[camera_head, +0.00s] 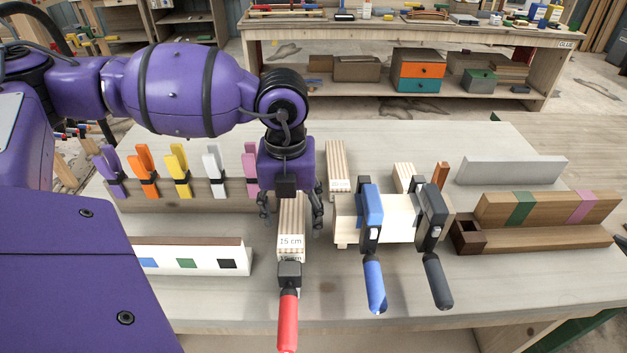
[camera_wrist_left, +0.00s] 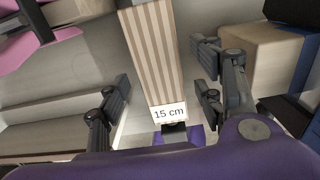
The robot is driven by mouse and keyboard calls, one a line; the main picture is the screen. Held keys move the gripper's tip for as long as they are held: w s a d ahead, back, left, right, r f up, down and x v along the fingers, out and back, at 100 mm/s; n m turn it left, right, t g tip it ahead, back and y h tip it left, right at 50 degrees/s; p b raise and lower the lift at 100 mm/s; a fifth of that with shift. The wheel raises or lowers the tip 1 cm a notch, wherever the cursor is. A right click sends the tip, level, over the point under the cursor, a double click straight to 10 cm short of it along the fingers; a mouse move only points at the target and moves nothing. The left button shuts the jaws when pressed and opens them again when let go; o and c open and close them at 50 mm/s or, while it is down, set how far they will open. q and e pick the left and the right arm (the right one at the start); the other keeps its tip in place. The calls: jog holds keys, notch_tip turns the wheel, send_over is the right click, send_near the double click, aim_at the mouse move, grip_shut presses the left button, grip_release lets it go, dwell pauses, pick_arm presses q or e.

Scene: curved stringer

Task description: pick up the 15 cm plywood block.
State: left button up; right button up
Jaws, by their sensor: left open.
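The 15 cm plywood block (camera_head: 291,222) lies on the workbench, its layered edge stripes and "15 cm" label facing up. It also shows in the left wrist view (camera_wrist_left: 155,60), running between the fingers. My left gripper (camera_head: 290,215) points down over the block with one finger on each side. The fingers are open, and in the left wrist view (camera_wrist_left: 165,100) a gap shows on both sides of the block. A red-handled clamp (camera_head: 288,310) sits at the near end of the block; whether they touch is unclear. My right gripper is not in view.
Blue (camera_head: 373,280) and black (camera_head: 436,280) clamps grip a pale wooden piece (camera_head: 398,228) to the right. Another plywood block (camera_head: 337,165) lies behind. A rack of coloured clamps (camera_head: 190,192) and a white block with coloured squares (camera_head: 195,256) stand left.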

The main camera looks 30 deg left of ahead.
pick_arm(q)
jog(key=shift+f, duration=0.8)
jog(key=c, duration=1.3)
jog(key=shift+c, duration=0.3)
jog(key=shift+r, duration=0.15)
